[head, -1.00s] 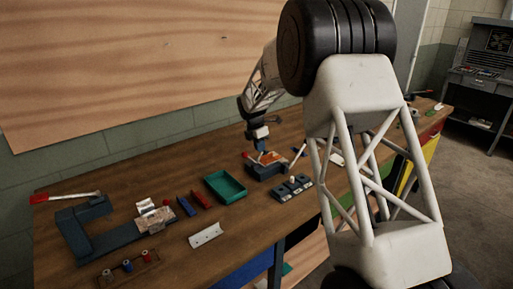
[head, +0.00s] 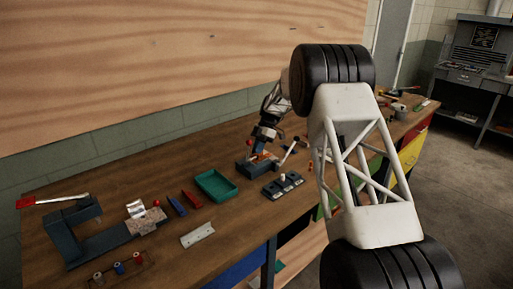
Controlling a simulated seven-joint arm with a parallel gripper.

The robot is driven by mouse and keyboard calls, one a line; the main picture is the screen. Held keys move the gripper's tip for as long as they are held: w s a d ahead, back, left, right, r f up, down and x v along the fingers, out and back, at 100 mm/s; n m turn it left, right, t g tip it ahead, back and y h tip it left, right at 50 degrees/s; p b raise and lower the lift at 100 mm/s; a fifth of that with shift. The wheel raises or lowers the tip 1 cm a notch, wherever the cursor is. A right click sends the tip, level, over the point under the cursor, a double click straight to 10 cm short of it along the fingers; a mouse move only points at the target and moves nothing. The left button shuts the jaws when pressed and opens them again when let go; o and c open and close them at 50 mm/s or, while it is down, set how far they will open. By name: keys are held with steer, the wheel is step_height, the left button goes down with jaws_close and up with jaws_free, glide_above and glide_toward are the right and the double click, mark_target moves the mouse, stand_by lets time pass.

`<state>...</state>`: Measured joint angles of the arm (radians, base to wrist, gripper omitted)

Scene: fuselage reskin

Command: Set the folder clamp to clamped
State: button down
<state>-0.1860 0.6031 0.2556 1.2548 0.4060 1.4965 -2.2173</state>
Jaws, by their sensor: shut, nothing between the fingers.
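The folder appears to be the small dark-blue bench device (head: 247,168) at mid bench, with an orange-brown piece on top. A pale lever (head: 289,157) with a dark end leans up at its right side. A small red knob or handle end (head: 276,142) shows beside my gripper; whether it belongs to the folder clamp is too small to tell. The clamp's exact setting is unclear.
A green tray (head: 216,186) and a dark block with a pale knob (head: 283,186) are near the folder. A blue C-shaped tool (head: 75,246) with a red-handled lever (head: 40,202) stands at left. A pale angle piece (head: 197,235) lies in front.

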steer(key=shift+w+d+f, duration=0.1)
steer(key=shift+f, duration=0.2)
steer(key=shift+r, duration=0.15)
stand_by(0.5)
steer(key=shift+r, duration=0.55)
steer(key=r, duration=0.3)
steer(key=shift+w+a, duration=0.25)
steer(key=v, duration=0.9)
steer(key=shift+w+d, duration=0.3)
steer(key=shift+w, duration=0.05)
